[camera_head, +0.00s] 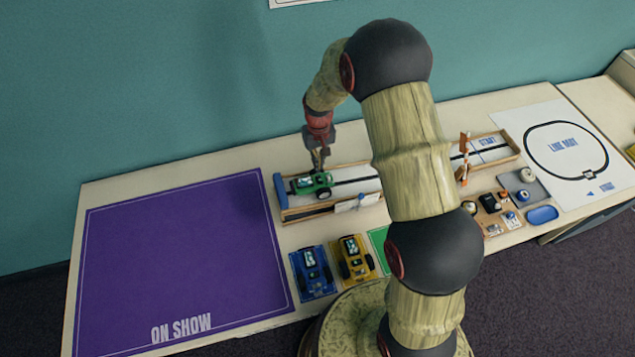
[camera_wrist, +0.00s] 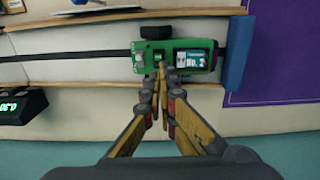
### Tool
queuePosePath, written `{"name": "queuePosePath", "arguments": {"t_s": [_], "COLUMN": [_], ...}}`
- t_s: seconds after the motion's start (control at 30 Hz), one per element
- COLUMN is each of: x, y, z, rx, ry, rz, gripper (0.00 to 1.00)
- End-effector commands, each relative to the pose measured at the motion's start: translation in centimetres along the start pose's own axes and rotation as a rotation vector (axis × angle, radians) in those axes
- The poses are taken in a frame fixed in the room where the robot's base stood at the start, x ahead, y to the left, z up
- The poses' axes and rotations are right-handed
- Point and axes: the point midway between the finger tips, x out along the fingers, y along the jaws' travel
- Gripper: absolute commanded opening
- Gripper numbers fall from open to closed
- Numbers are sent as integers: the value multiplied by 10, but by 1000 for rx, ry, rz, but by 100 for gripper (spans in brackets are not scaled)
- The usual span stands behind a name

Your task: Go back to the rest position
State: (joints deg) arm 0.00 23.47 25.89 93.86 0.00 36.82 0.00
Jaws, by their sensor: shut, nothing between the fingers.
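My gripper (camera_head: 318,160) is over the left end of the track board, just above or behind a green toy car (camera_head: 311,184). In the wrist view the gripper (camera_wrist: 161,75) has its fingertips together at the near edge of the green car (camera_wrist: 183,60), with nothing between them. I cannot tell whether the fingertips touch the car. The car stands on the track (camera_head: 355,184) near its blue end block (camera_head: 281,190), which also shows in the wrist view (camera_wrist: 237,55). My arm hides the middle of the track.
A purple "ON SHOW" mat (camera_head: 180,260) covers the table's left. A blue car (camera_head: 312,271) and a yellow car (camera_head: 353,257) stand in front of the track. An orange gate (camera_head: 463,157), small parts, a blue tray (camera_head: 542,215) and a white line map (camera_head: 575,185) are at right. A teal wall stands behind.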

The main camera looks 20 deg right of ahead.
Motion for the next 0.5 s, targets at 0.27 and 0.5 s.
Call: {"name": "queuePosePath", "arguments": {"t_s": [0.27,0.5], "x": [-12,-11], "y": [0,0], "z": [0,0], "rx": [0,0], "ry": [1,1], "rz": [0,0], "gripper": [0,0]}}
